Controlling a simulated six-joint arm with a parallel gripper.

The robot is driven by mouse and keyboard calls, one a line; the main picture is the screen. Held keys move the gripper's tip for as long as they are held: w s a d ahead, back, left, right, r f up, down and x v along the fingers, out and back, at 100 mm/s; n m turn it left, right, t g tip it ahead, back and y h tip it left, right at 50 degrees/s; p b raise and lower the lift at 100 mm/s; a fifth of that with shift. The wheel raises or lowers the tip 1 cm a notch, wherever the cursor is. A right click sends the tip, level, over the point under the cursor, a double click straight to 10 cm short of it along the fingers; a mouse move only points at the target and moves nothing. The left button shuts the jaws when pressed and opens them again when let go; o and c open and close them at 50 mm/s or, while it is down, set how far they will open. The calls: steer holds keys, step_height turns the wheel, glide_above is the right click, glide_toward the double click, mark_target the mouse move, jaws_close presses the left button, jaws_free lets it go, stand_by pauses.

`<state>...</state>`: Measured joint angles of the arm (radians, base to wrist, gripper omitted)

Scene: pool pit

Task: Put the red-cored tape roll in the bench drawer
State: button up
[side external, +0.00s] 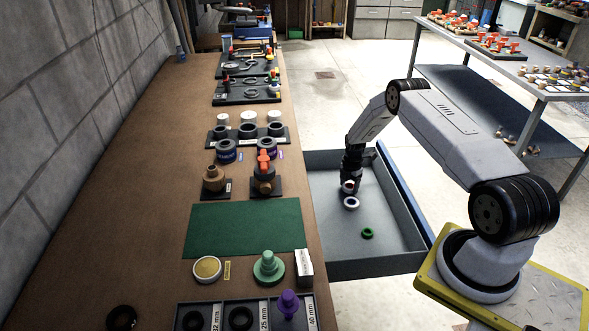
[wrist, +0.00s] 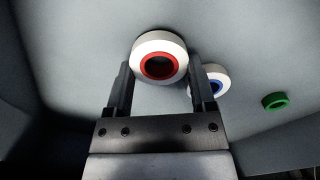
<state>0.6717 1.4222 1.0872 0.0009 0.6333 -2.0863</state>
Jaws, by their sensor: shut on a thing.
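The red-cored tape roll (wrist: 160,38) is white with a red inner ring and sits between my fingertips in the wrist view. My gripper (wrist: 160,75) is shut on it. In the side view my gripper (side external: 349,180) points down inside the open bench drawer (side external: 398,268), and the held roll (side external: 348,187) shows as a small pale ring at its tips. I cannot tell whether the roll touches the drawer floor. The drawer is grey and pulled out from the bench's right side.
A white blue-cored roll (wrist: 212,82) lies close to my right finger on the drawer floor; the side view shows it too (side external: 351,203). A green ring (side external: 367,233) lies nearer the drawer front. The bench top (side external: 120,225) holds fittings, trays and a green mat (side external: 245,228).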

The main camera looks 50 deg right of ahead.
steer(key=shift+f, duration=0.35)
steer(key=shift+f, duration=0.15)
steer(key=o, duration=1.1)
steer(key=shift+r, duration=0.2)
steer(key=shift+r, duration=5.95)
